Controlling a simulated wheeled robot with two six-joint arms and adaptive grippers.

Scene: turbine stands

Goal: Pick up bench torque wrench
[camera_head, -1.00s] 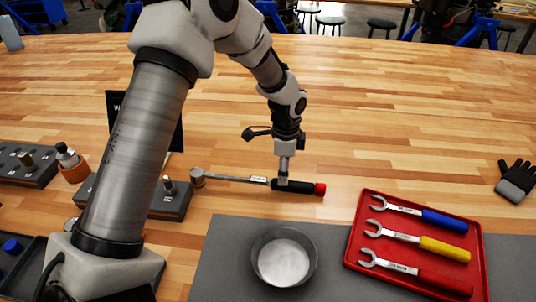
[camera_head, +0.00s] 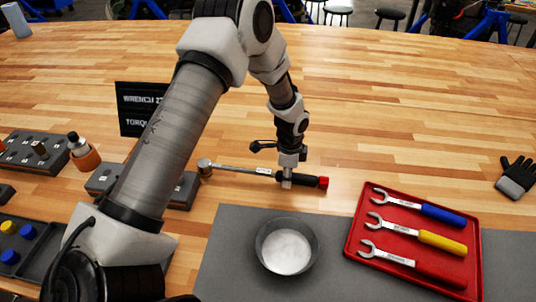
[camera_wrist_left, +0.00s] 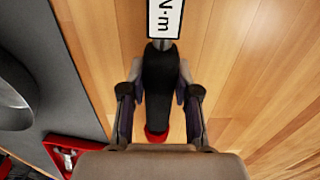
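The bench torque wrench (camera_head: 240,172) lies on the wooden table, with a round steel head at the left, a labelled shaft and a black handle with a red end at the right. My left gripper (camera_head: 287,182) is down at the handle, pointing downward. In the left wrist view the black handle (camera_wrist_left: 160,90) runs between the two fingers of the left gripper (camera_wrist_left: 159,76), with the red end near the palm. A narrow gap shows between each finger and the handle, so it looks open around it. My right gripper is not in view.
A red tray (camera_head: 352,236) with three wrenches lies on the grey mat (camera_head: 226,262), beside a round metal dish (camera_head: 287,249). A dark sign (camera_head: 140,108) and socket blocks (camera_head: 30,157) stand at the left. A glove (camera_head: 517,178) lies far right. The table behind the wrench is clear.

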